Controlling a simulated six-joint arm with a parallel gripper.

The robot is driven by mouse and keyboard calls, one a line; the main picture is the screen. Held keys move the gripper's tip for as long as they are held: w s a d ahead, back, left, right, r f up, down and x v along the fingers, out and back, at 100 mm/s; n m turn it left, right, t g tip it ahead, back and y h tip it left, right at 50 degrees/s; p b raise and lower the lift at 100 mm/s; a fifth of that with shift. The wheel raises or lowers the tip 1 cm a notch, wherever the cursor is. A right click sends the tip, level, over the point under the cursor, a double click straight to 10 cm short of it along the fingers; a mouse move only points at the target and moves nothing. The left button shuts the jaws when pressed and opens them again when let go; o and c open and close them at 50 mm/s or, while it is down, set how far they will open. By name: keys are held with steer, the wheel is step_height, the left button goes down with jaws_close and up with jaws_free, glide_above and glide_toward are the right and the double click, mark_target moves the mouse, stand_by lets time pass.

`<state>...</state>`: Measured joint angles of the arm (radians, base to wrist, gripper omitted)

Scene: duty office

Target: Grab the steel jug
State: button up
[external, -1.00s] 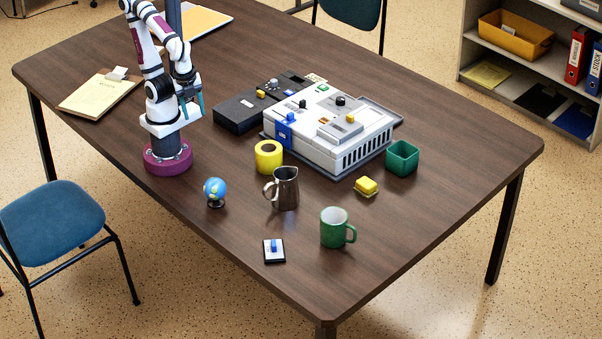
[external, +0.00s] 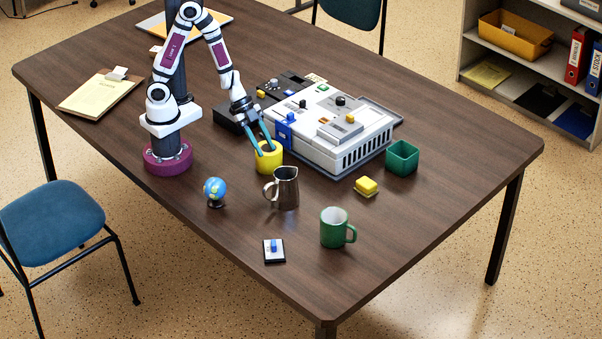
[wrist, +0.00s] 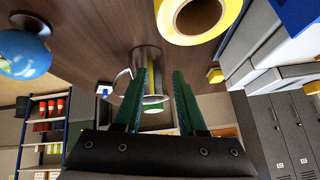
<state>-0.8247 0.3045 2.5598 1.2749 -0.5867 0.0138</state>
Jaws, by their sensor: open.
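The steel jug (external: 286,192) stands upright on the table, its handle to the left. In the wrist view the jug (wrist: 140,62) shows beyond and between the fingers, which overlap part of it; its handle is on the left. My gripper (external: 264,151) is open and empty, its teal fingers pointing down toward the jug from behind and upper left. The fingers cross in front of the yellow roll in the external view. In the wrist view my gripper (wrist: 159,72) has a clear gap between its fingers. I see no contact with the jug.
The yellow roll (external: 268,163) stands just behind the jug. A small globe (external: 215,190) is left, a green mug (external: 333,229) front right, and a switch plate (external: 274,251) in front. A grey device (external: 355,157) and yellow block (external: 366,187) lie to the right.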

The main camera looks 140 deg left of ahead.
steer(key=d+f+n+t+h, duration=0.1)
steer(key=d+t+h, duration=0.1)
steer(key=n+t+h, duration=0.3)
glide_toward(264, 189)
steer(key=w+f, duration=0.1)
steer(key=w, duration=0.3)
steer(key=w+d+f, duration=0.2)
steer(key=w, duration=0.1)
steer(key=w+d+f, duration=0.1)
steer(key=shift+w+d+f, duration=0.1)
steer(key=shift+w+d, duration=0.05)
steer(key=shift+w, duration=0.1)
jaws_close()
stand_by(0.7)
